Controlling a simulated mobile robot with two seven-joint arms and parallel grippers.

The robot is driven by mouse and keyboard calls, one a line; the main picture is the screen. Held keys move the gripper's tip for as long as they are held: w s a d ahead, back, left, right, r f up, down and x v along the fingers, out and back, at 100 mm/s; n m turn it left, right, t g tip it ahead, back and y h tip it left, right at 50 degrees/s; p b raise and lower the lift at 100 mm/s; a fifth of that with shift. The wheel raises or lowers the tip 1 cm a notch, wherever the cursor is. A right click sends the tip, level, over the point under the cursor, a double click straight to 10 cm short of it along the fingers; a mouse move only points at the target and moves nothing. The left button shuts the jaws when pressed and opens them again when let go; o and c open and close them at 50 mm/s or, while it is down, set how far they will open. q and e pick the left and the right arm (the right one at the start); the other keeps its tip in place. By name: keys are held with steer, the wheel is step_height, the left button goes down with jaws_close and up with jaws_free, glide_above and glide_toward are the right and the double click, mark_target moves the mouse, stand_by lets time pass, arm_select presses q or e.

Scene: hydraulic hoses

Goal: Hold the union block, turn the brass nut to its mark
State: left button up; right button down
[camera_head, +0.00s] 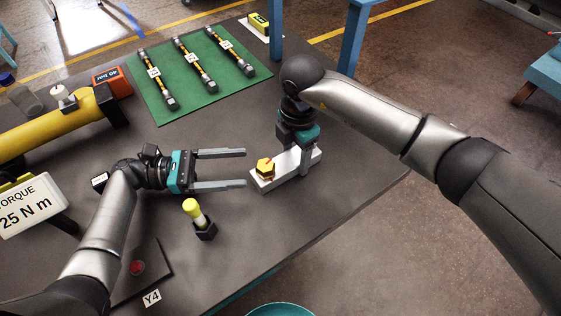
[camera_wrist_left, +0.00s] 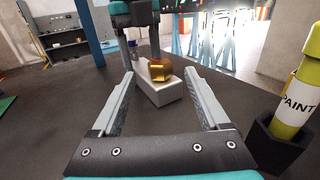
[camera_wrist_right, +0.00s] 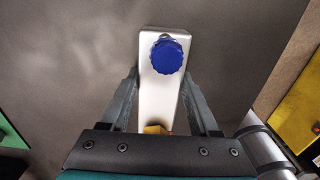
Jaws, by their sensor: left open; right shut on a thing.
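The union block (camera_head: 264,186) is a pale metal block on the dark bench, right of centre. The brass nut (camera_head: 264,166) sits at its near left end. My right gripper (camera_head: 295,165) comes from above and is shut on the block behind the nut. The right wrist view shows the block (camera_wrist_right: 160,101) between its fingers, with a blue round cap (camera_wrist_right: 167,57) on it and the nut (camera_wrist_right: 155,129) mostly hidden. My left gripper (camera_head: 245,168) is open and level, its fingertips just short of the nut. The nut (camera_wrist_left: 160,70) appears between its fingers. Its mark is too small to tell.
A yellow paint marker (camera_head: 191,208) stands in a black holder near my left gripper. A torque sign (camera_head: 25,205) reads 25 N m. Several hoses lie on a green mat (camera_head: 160,112) at the back. A yellow cylinder (camera_head: 50,131) lies at left. The bench's right side is clear.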

mark_target(280, 172)
arm_select(q)
steer(key=d, duration=0.6)
steer(key=w+d, duration=0.1)
steer(key=d, duration=0.2)
steer(key=shift+d, duration=0.4)
jaws_close()
